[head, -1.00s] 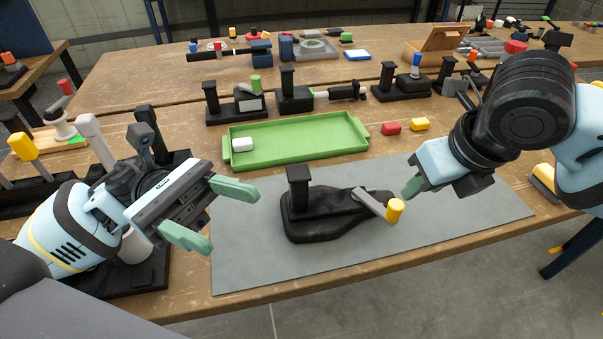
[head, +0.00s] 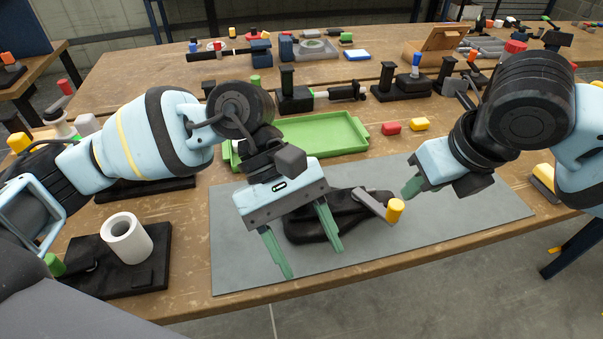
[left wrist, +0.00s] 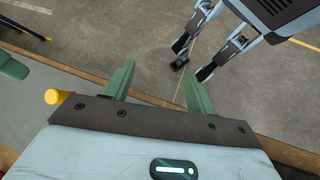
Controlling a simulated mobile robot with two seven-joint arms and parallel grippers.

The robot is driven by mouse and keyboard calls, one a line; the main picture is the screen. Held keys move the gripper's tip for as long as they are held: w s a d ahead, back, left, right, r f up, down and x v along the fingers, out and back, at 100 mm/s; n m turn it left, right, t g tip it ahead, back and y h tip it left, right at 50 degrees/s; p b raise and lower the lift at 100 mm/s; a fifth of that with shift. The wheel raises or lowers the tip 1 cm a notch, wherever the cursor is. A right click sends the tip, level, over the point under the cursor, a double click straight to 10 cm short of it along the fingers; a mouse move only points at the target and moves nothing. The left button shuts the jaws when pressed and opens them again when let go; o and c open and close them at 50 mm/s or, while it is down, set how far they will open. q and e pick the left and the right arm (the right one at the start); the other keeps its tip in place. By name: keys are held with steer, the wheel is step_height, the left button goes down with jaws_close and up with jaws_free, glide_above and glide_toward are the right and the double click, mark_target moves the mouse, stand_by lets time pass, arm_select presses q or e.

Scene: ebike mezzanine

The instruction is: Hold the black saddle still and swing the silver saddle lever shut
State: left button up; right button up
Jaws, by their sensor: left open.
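The black saddle (head: 352,214) lies on the grey mat, partly hidden behind my left gripper in the head view. The silver saddle lever (head: 370,204) sticks out at its right, angled toward the front right, with a yellow end (head: 395,210). A yellow knob (left wrist: 56,97), likely that end, shows in the left wrist view. My left gripper (head: 314,262) is open and empty, its green fingers pointing toward the front edge over the saddle's left part; contact cannot be told. My right gripper (head: 412,187) hovers right of the lever, apart from it; its jaw opening is unclear.
The grey mat (head: 450,220) has free room on the right. A white roll (head: 127,240) on a black base stands at left. Fixtures line the back.

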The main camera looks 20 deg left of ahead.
arm_select(q)
steer(key=w+a+m+t+y, duration=0.1)
steer(key=w+a+t+y, duration=0.1)
steer(key=w+t+y, duration=0.3)
steer(key=w+a+m+t+y, duration=0.1)
steer(key=w+a+t+y, duration=0.25)
steer(key=w, duration=0.45)
steer(key=shift+s+d+x, duration=0.1)
steer(key=shift+d+x, duration=0.1)
steer(key=shift+x, duration=1.2)
steer(key=shift+s+d+x, duration=0.1)
steer(key=shift+d+x, duration=0.05)
steer(key=shift+x, duration=1.2)
steer(key=shift+s+d+x, duration=0.1)
steer(key=shift+d+x, duration=0.1)
steer(key=shift+x, duration=1.2)
steer(key=shift+f, duration=0.15)
